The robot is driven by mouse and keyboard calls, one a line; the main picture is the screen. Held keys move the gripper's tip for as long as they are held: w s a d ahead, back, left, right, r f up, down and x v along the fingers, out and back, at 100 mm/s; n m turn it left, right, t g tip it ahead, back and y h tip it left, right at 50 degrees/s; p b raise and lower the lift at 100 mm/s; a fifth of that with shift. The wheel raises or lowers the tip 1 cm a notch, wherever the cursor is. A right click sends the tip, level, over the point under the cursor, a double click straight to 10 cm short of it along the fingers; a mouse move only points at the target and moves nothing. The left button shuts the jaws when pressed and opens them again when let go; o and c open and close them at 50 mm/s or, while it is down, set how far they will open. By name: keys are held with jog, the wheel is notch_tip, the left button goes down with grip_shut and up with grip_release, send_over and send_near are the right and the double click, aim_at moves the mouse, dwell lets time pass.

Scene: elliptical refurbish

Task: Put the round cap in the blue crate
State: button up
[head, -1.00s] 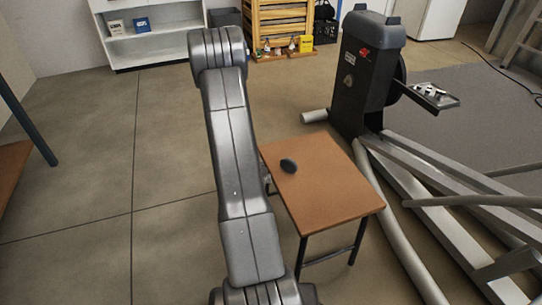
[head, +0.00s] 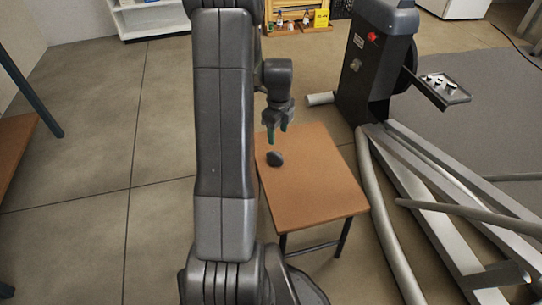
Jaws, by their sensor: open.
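The round cap (head: 275,159) is a small dark disc lying on the small brown table (head: 315,195), near its far left part. Nothing is between the fingers, and I see no contact with the cap. I cannot tell the exact height of the gripper over the table. No blue crate shows in the head view.
The dark elliptical machine (head: 375,65) stands right of the table, with long grey rails (head: 440,195) on the floor. A small tray (head: 445,90) with white parts sticks out from it. Shelves stand at the back. Floor on the left is mostly clear.

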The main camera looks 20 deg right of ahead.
aim_at(276, 156)
notch_tip(276, 156, down, 8)
jog(key=shift+r+b, duration=0.2)
jog(key=shift+b, duration=0.65)
jog(key=f, duration=0.1)
jog(key=f+b, duration=0.1)
jog(key=f, duration=0.1)
jog(key=f+b, duration=0.1)
jog(key=f, duration=0.1)
jog(key=shift+w+a+f, duration=0.1)
jog(key=shift+w+a, duration=0.05)
jog(key=shift+w, duration=0.15)
jog(key=shift+c, duration=0.2)
jog(key=c, duration=1.1)
